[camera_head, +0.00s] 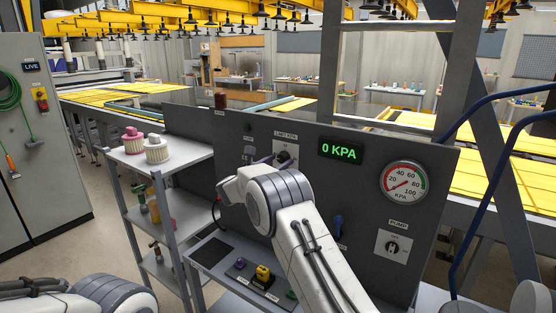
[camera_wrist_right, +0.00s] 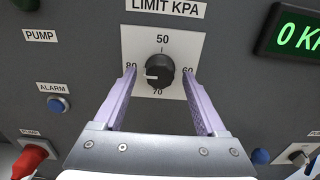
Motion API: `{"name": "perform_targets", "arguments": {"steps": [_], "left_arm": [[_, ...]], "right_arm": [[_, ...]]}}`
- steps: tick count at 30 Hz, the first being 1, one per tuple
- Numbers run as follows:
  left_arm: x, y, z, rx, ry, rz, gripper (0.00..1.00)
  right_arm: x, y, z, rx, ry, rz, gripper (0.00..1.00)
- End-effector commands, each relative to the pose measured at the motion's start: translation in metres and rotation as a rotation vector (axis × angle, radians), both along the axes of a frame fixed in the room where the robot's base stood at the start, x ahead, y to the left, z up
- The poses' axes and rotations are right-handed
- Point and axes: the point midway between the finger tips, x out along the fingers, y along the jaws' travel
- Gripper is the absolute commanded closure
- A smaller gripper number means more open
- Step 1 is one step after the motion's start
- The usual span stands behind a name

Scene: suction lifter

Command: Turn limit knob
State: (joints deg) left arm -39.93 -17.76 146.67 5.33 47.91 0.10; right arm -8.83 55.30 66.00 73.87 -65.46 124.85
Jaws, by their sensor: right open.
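The limit knob (camera_wrist_right: 160,68) is black and round, on a white plate labelled LIMIT KPA with 50 at top, 60 right, 70 bottom and 80 left. Its white mark points left, roughly toward 80. In the head view the knob (camera_head: 285,156) sits on the grey panel, left of the green display. My right gripper (camera_wrist_right: 158,76) is open, with one lilac finger on each side of the knob and gaps between. In the head view my right gripper (camera_head: 266,158) is at the plate, partly hidden by its wrist. My left arm shows at bottom left, its gripper out of view.
A display (camera_head: 341,151) reads 0 KPA beside a round gauge (camera_head: 404,183). The PUMP knob (camera_head: 392,246) is lower right. A shelf cart (camera_head: 160,165) stands left.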

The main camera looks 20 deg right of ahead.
Motion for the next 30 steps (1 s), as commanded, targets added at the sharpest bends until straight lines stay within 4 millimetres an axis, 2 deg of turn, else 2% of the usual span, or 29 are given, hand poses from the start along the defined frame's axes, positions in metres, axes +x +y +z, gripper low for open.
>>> {"name": "perform_targets", "arguments": {"steps": [4,5,6,10,20,30], "left_arm": [[0.0,0.0,0.0,0.0,0.0,0.0,0.5],[0.0,0.0,0.0,0.0,0.0,0.0,0.5],[0.0,0.0,0.0,0.0,0.0,0.0,0.5],[0.0,0.0,0.0,0.0,0.0,0.0,0.5],[0.0,0.0,-0.007,0.0,0.0,0.0,0.5],[0.0,0.0,-0.039,0.0,0.0,-0.002,0.5]], "right_arm": [[0.0,0.0,0.0,0.0,0.0,0.0,0.26],[0.0,0.0,0.0,0.0,0.0,0.0,0.34],[0.0,0.0,0.0,0.0,0.0,0.001,0.49],[0.0,0.001,0.0,0.0,0.0,0.001,0.99],[0.0,0.001,-0.002,-0.019,0.024,0.001,1.0],[-0.001,0.001,-0.004,-0.148,0.189,0.001,1.0]]}}
